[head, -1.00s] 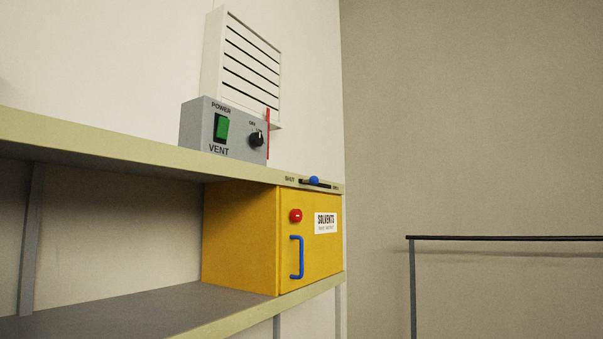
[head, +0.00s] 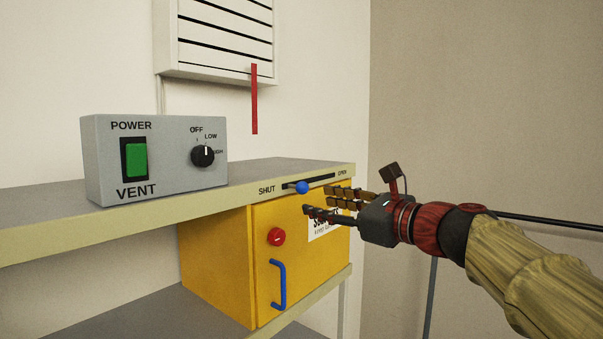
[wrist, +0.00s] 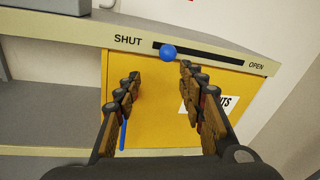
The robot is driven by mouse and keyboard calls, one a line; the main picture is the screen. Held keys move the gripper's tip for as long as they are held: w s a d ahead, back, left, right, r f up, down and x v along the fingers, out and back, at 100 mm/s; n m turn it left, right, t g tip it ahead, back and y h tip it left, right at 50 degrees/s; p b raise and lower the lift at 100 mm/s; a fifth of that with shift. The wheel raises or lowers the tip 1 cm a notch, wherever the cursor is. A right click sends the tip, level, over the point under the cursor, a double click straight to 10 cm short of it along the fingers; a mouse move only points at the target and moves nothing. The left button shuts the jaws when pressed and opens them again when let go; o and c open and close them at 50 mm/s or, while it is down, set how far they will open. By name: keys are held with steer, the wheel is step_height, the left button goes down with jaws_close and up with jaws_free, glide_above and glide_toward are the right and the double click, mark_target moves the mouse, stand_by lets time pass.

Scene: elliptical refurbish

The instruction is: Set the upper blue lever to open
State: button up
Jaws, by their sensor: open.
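The upper blue lever is a round blue knob (head: 302,187) in a dark slot (head: 322,182) on the front edge of the upper shelf. It sits toward the SHUT end, with OPEN at the right end. It also shows in the wrist view (wrist: 168,52), near the left end of the slot. My gripper (head: 317,200) reaches in from the right with its fingers apart and empty. In the wrist view (wrist: 158,72) the knob lies just beyond the fingertips, between their lines and nearer the left one. I see no contact.
Below the slot is a yellow solvents cabinet (head: 220,250) with a red button (head: 277,236) and a blue handle (head: 280,285). A grey vent box (head: 180,180) stands on the shelf to the left. A red strip (head: 254,100) hangs from the white wall vent (head: 220,40).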

mark_target(307, 189)
steer(key=shift+w+r+m, duration=0.4)
steer(key=shift+w+r, duration=0.35)
steer(key=shift+r, duration=0.25)
steer(key=p+x, duration=0.1)
steer(key=x, duration=0.6)
steer(key=shift+a+r, duration=0.1)
steer(key=shift+a, duration=0.05)
steer(key=shift+c, duration=0.8)
jaws_close()
